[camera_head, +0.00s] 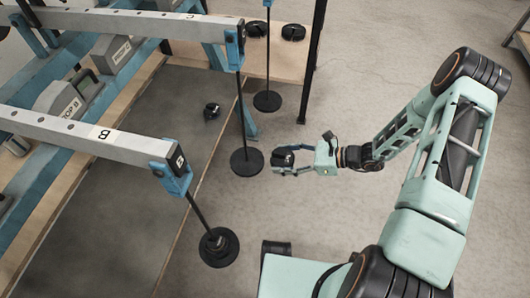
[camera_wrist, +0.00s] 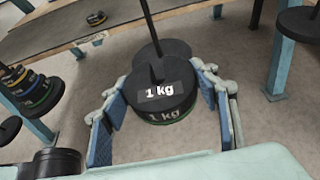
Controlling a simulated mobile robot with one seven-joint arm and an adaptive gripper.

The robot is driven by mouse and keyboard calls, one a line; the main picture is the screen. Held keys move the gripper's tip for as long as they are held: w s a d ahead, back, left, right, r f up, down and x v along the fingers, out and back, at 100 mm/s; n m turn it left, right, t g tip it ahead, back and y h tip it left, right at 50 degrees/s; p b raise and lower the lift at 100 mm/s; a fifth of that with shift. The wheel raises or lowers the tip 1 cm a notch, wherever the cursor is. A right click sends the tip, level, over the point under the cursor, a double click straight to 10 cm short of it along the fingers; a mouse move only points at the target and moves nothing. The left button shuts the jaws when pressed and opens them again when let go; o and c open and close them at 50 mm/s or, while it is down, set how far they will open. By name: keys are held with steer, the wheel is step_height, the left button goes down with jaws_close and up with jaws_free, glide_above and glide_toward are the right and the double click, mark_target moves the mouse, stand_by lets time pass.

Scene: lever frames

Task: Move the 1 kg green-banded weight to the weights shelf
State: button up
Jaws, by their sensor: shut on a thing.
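The 1 kg green-banded weight (camera_wrist: 160,96) is a dark disc marked "1 kg", with a green band at its lower edge. In the wrist view it sits between the two blue-padded fingers of my gripper (camera_wrist: 160,118). In the head view my gripper (camera_head: 284,168) is shut around this black weight (camera_head: 282,156), held beside a hanging round plate. The floor shows around it. A wooden board (camera_head: 285,62) at the back carries two black weights (camera_head: 293,32); I cannot tell for sure that it is the weights shelf.
Black hanger plates hang on rods near my gripper (camera_head: 247,161), behind it (camera_head: 267,101) and in front (camera_head: 218,247); the front one bears stacked weights, colour-banded in the wrist view (camera_wrist: 34,90). A loose weight (camera_head: 212,111) lies on the dark bench (camera_head: 130,190).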

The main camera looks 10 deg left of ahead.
steer(key=d, duration=0.5)
steer(key=shift+s+d+r+p, duration=0.2)
steer(key=shift+d+r+p, duration=0.05)
steer(key=shift+d+p, duration=0.15)
steer(key=shift+r, duration=0.25)
steer(key=shift+d, duration=0.1)
steer(key=d+b, duration=0.1)
steer(key=d, duration=0.6)
steer(key=shift+s, duration=0.3)
stand_by(0.9)
steer(key=shift+d, duration=0.1)
